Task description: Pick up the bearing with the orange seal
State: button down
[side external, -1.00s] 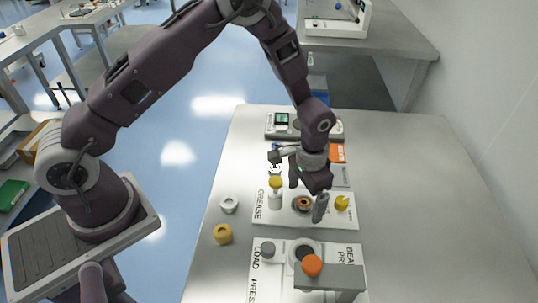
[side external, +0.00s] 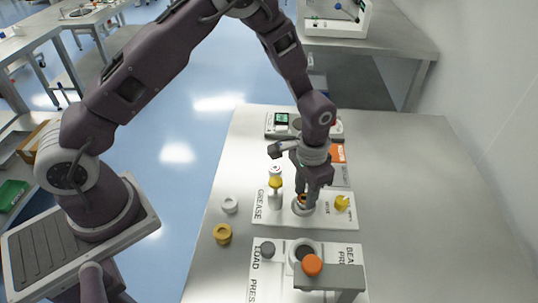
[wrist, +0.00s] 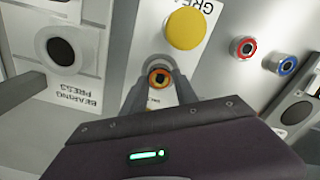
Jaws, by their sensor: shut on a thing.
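The bearing with the orange seal (wrist: 160,78) is at the tips of my gripper (wrist: 160,82) in the wrist view, one finger on each side, and its dark bore faces the camera. In the side view my gripper (side external: 307,200) points down at the grease station, shut on the bearing (side external: 302,199) at the round grey holder (side external: 302,208). The fingers partly hide the bearing there. I cannot tell whether it is clear of the holder.
A yellow-capped grease dispenser (side external: 275,190) stands just left of my gripper, and a yellow knob (side external: 342,202) is to its right. The press with an orange button (side external: 312,265) is in front. A white ring (side external: 229,204) and yellow ring (side external: 222,234) lie left. The table's right side is clear.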

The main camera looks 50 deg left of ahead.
jog(key=shift+r, duration=2.25)
